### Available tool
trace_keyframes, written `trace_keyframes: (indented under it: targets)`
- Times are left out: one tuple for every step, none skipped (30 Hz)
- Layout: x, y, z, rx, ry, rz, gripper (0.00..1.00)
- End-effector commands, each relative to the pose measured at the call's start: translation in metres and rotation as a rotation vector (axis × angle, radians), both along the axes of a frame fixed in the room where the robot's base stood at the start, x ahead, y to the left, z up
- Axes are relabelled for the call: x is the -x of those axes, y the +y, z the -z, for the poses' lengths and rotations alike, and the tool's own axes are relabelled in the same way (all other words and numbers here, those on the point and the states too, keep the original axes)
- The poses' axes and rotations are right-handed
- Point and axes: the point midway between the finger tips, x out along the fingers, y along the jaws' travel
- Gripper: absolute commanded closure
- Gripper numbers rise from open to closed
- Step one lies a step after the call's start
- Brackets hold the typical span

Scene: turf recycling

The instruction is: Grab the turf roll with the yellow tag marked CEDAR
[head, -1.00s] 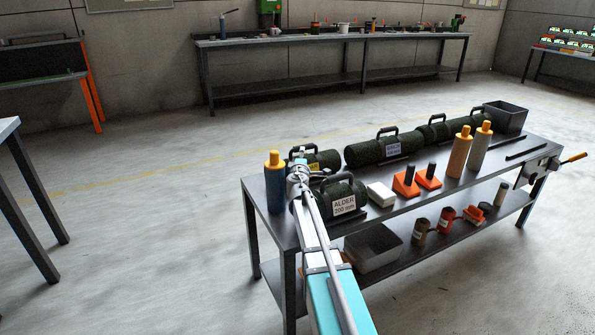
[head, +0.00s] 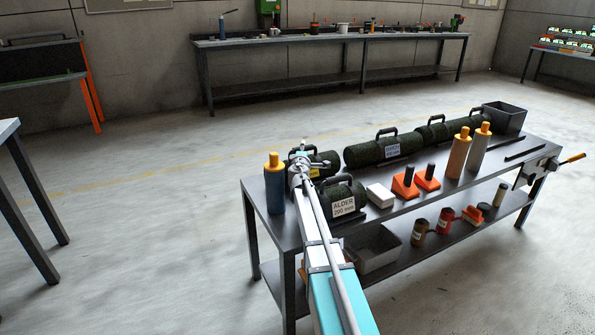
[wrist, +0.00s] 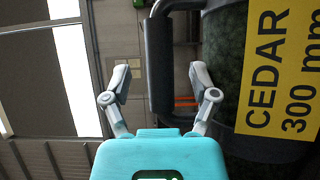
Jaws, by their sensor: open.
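The dark green turf roll (wrist: 226,52) with the yellow tag (wrist: 278,75) marked CEDAR 300 mm fills the right side of the wrist view. Its dark handle (wrist: 159,65) runs between my two fingers in that picture. My gripper (wrist: 160,84) is open and holds nothing; I cannot tell how far the fingers are from the handle. In the head view the CEDAR roll (head: 328,161) lies at the bench's left end, partly hidden by my gripper (head: 298,164), with only a sliver of yellow showing.
The ALDER roll (head: 345,195) lies just in front, beside my arm. A blue bottle (head: 274,190) stands close on the left. Another tagged roll (head: 372,151), a white block (head: 380,195), orange holders (head: 405,185) and two more bottles occupy the bench (head: 420,200) to the right.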

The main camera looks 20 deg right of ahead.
Motion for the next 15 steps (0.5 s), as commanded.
trace_keyframes:
  targets:
    - [-0.0077, -0.0036, 0.0005, 0.000, 0.000, 0.000, 0.24]
    - [-0.0099, -0.0048, 0.0006, 0.000, 0.000, 0.000, 0.24]
    - [-0.0122, -0.0062, 0.0006, 0.000, 0.000, 0.000, 0.24]
    - [-0.0136, -0.0069, 0.0006, 0.000, 0.000, 0.000, 0.24]
    - [-0.0145, -0.0074, 0.0006, 0.000, 0.000, 0.000, 0.24]
    - [-0.0152, -0.0079, 0.0006, 0.000, 0.001, 0.000, 0.24]
    - [-0.0154, -0.0081, 0.0007, 0.000, 0.001, 0.000, 0.24]
    - [-0.0155, -0.0081, 0.0007, 0.000, 0.001, 0.000, 0.24]
    - [-0.0153, -0.0080, 0.0007, 0.000, 0.001, 0.000, 0.24]
    - [-0.0152, -0.0079, 0.0007, 0.000, 0.001, 0.000, 0.24]
    - [-0.0151, -0.0079, 0.0007, 0.000, 0.001, 0.000, 0.24]
    - [-0.0150, -0.0078, 0.0007, 0.000, 0.001, 0.000, 0.24]
    - [-0.0150, -0.0077, 0.0007, 0.000, 0.001, -0.001, 0.24]
    - [-0.0150, -0.0077, 0.0007, 0.000, 0.001, -0.001, 0.24]
    - [-0.0150, -0.0076, 0.0007, 0.000, 0.001, -0.001, 0.24]
